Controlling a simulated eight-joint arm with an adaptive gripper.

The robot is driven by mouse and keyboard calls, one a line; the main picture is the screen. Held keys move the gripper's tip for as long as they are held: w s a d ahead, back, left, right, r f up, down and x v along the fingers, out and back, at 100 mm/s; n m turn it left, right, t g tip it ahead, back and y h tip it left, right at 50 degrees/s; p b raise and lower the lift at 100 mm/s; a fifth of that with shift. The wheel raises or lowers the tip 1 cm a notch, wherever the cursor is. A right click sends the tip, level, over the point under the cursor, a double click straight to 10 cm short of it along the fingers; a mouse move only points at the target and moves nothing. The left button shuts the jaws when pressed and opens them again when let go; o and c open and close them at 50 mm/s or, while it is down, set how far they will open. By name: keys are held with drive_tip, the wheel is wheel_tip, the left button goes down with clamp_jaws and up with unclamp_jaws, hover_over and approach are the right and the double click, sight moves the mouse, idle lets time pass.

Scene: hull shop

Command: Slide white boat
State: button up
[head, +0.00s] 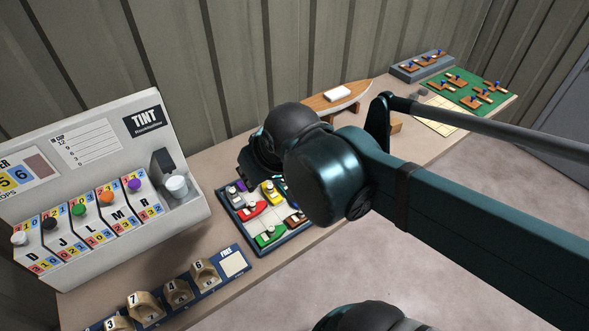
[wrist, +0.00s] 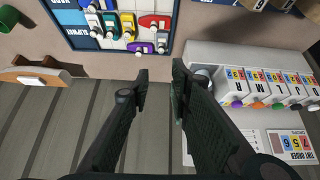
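Small boats sit in a blue-rimmed tray (head: 247,252) on the bench, which also shows at the top of the wrist view (wrist: 67,5). A white boat (wrist: 94,26) is towards the left of the row there, beside a green one (wrist: 111,25) and a yellow one (wrist: 128,27). My gripper (wrist: 161,77) is open and empty, apart from the boats. In the head view my arm hides it and part of the tray.
A tint dispenser (head: 125,122) with coloured knobs stands left of the tray. A numbered rack (head: 165,298) lies in front. A wooden hull shape (head: 337,96) stands behind, and a green board (head: 470,95) lies far right. A corrugated wall runs behind the bench.

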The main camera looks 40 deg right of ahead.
drive_tip(key=w+d+f+n+g, duration=0.1)
drive_tip(key=w+d+f+g, duration=0.1)
drive_tip(key=w+d+f, duration=0.3)
drive_tip(key=w+d+f+n+g, duration=0.2)
drive_tip(key=w+d+f, duration=0.4)
drive_tip(key=d, duration=0.5)
drive_tip(key=w+d+f+n+g+p, duration=0.1)
drive_tip(key=w+d+f+g, duration=0.1)
drive_tip(key=w+d+f, duration=0.3)
drive_tip(key=shift+w+d+f+n, duration=0.15)
drive_tip(key=shift+d+f, duration=0.35)
drive_tip(key=shift+f, duration=0.25)
drive_tip(key=shift+w+d+f+n, duration=0.1)
drive_tip(key=shift+d+f, duration=0.35)
drive_tip(key=shift+f, duration=0.35)
drive_tip(key=shift+w+d+f+n, duration=0.15)
drive_tip(key=shift+d+f, duration=0.35)
drive_tip(key=shift+f, duration=0.25)
drive_tip(key=shift+d+f+g, duration=0.3)
drive_tip(key=shift+d+f, duration=0.1)
drive_tip(key=shift+f, duration=0.15)
drive_tip(key=shift+f, duration=0.15)
drive_tip(key=shift+f+b, duration=0.5)
drive_tip(key=shift+f, duration=3.25)
drive_tip(key=shift+c, duration=0.6)
